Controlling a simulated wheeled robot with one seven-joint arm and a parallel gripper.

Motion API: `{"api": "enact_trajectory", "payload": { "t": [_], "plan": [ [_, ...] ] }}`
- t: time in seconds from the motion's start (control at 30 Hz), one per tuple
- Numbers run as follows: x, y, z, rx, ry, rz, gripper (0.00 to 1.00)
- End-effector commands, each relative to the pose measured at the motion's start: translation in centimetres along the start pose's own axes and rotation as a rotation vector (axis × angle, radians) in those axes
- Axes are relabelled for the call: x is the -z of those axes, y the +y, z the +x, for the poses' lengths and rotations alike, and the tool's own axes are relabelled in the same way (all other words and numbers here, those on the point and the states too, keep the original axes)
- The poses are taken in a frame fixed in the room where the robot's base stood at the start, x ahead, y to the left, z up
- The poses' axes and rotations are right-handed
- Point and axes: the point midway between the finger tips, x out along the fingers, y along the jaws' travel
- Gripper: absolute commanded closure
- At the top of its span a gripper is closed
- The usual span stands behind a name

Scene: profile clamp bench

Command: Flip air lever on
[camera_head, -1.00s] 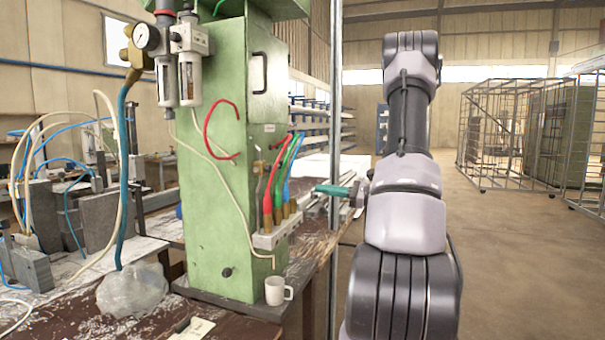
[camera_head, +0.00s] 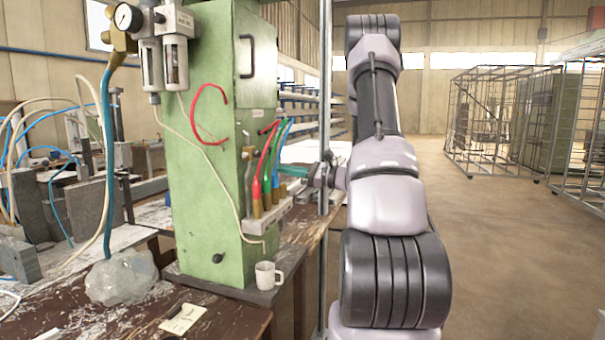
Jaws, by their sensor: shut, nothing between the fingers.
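A green machine column (camera_head: 205,190) stands at the left-centre. On its right side is a grey block (camera_head: 262,222) with brass fittings and red, green and blue hoses. A small brass piece with a grey stem (camera_head: 249,172) stands at the block's left end; I cannot tell whether this is the air lever or how it is set. My gripper (camera_head: 281,170) has teal fingers, is shut and empty, and points left at the blue and green hoses. Its tips are at or close to the hoses; contact cannot be told.
A pressure gauge (camera_head: 127,17) and air filters (camera_head: 175,50) hang at the column's upper left. A white mug (camera_head: 268,275) stands at the column's foot. A thin metal post (camera_head: 325,100) rises close to my gripper. Open floor (camera_head: 500,260) lies to the right.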

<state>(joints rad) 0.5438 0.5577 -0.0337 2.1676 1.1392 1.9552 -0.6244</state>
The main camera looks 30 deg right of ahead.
Motion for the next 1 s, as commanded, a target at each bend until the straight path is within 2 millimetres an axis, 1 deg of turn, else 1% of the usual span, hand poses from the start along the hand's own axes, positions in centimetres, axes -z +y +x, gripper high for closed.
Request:
{"api": "enact_trajectory", "payload": {
  "t": [0.03,0.13,0.3,0.43,0.8,1.0],
  "plan": [
    [-0.3,0.1,0.9,-0.003,-0.001,-0.002,1.0],
    [-2.1,0.0,1.0,0.0,0.0,-0.004,1.0],
    [-3.5,0.0,1.3,0.001,0.001,-0.001,1.0],
    [-3.9,0.0,1.4,0.001,0.001,-0.001,1.0],
    [-3.9,0.0,1.4,0.0,0.001,-0.004,1.0],
    [-4.2,-0.3,1.4,-0.004,0.001,-0.045,1.0]
  ]
}}
